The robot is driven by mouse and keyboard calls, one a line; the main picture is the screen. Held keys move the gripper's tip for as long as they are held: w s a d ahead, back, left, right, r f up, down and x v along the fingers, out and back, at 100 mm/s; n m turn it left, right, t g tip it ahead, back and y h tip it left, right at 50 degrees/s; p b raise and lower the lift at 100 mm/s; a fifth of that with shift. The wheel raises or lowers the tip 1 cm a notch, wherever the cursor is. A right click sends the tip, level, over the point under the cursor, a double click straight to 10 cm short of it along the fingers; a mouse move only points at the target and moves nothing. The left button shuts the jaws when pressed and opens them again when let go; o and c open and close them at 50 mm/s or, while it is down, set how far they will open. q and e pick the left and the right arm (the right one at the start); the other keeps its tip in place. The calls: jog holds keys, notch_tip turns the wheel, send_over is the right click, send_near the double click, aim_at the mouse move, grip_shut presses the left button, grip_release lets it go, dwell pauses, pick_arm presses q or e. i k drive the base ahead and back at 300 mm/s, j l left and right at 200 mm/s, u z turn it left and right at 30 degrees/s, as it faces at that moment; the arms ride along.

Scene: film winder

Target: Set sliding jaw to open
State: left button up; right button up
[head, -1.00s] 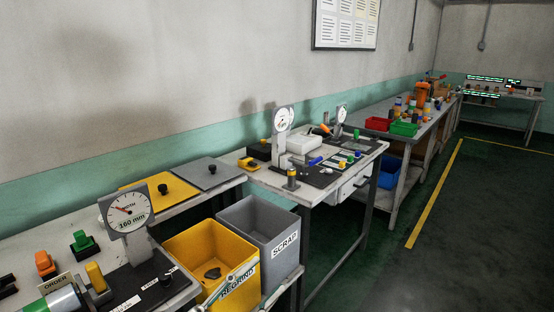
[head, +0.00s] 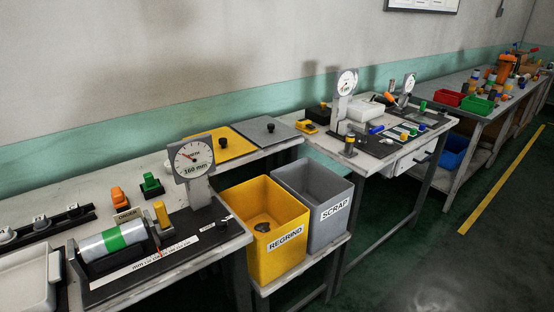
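A fixture with a black base (head: 205,232) stands on the near bench at the left. It carries a round dial gauge (head: 193,156) marked 160 mm, a silver roll with a green band (head: 113,239), and a white mm scale strip (head: 140,266). An upright yellow piece (head: 162,214) stands beside the roll, over the scale side; it may be the sliding jaw, but I cannot tell for sure. A dark knob (head: 221,225) sits at the right of the base. Neither of my grippers is in view.
A yellow REGRIND bin (head: 283,245) holding a dark piece and a grey SCRAP bin (head: 334,210) stand right of the fixture. Orange (head: 119,197) and green (head: 151,184) switches sit behind it. A white tray (head: 25,275) is at far left. Floor at the lower right is clear.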

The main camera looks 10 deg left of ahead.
aim_at(164, 230)
jog(key=u, duration=1.3)
